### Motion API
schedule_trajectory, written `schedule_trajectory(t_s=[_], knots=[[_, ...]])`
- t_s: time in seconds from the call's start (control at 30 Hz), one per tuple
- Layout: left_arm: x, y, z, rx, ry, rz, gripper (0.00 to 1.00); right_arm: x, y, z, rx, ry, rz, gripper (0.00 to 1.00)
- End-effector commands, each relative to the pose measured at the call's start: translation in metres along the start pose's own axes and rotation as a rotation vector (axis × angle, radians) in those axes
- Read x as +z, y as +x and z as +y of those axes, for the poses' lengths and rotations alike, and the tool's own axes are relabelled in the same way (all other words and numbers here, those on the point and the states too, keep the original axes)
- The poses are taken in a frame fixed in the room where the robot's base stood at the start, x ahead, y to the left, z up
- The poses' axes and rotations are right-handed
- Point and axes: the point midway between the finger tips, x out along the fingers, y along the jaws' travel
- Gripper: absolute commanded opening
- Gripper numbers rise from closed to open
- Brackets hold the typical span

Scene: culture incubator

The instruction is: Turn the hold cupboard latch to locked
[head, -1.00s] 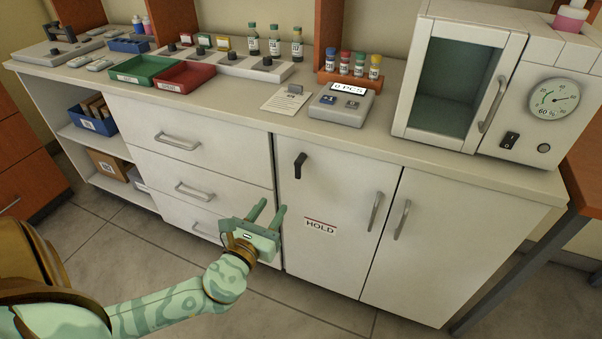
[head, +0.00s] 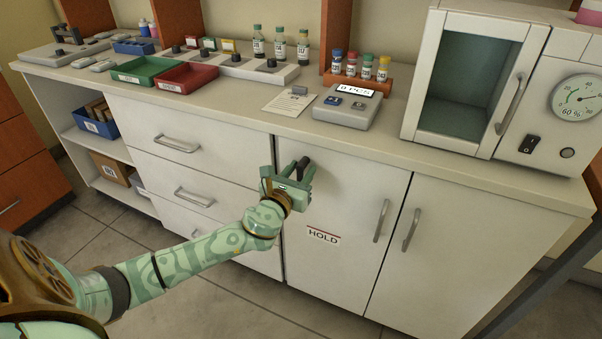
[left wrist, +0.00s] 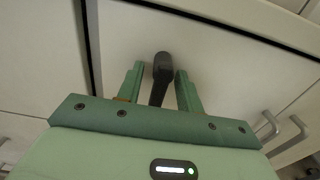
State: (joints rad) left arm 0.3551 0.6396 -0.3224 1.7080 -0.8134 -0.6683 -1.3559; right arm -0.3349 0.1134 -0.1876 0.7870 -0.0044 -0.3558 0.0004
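The black latch (head: 303,164) is on the upper left of the white hold cupboard door (head: 345,190), above the HOLD label (head: 323,236). My left gripper (head: 288,173) is right at the latch in the head view and covers its lower part. In the left wrist view the latch (left wrist: 162,68) stands between the two open fingers of my left gripper (left wrist: 159,82). Small gaps show on both sides, so the fingers do not look closed on it. The latch's exact angle is hard to tell. My right gripper is not in view.
Drawers with bar handles (head: 177,145) are left of the cupboard. The door's handle (head: 381,221) and a neighbouring door handle (head: 411,230) stick out to the right. The countertop edge (head: 340,143) overhangs just above the latch.

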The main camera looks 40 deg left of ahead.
Motion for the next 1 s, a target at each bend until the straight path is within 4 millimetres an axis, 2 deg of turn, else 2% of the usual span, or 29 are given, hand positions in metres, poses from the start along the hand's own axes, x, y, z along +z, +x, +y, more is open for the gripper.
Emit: schedule_trajectory(t_s=[0.1,0.13,0.2,0.27,0.67,1.0], knots=[[0.000,0.000,0.000,0.000,0.000,0.000,0.36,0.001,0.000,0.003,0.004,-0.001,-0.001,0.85],[0.000,0.000,0.000,0.000,0.000,0.000,0.34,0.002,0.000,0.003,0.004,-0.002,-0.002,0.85],[0.000,0.000,0.000,0.000,-0.001,0.000,0.14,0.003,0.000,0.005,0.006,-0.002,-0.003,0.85],[0.000,0.000,0.000,0.000,-0.001,0.000,0.00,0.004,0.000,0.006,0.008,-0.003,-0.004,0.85],[0.000,-0.001,-0.001,0.001,-0.044,0.001,0.00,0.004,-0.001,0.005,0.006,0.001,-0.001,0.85],[0.001,-0.001,-0.004,0.000,-0.275,0.003,0.00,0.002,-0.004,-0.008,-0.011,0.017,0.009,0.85]])
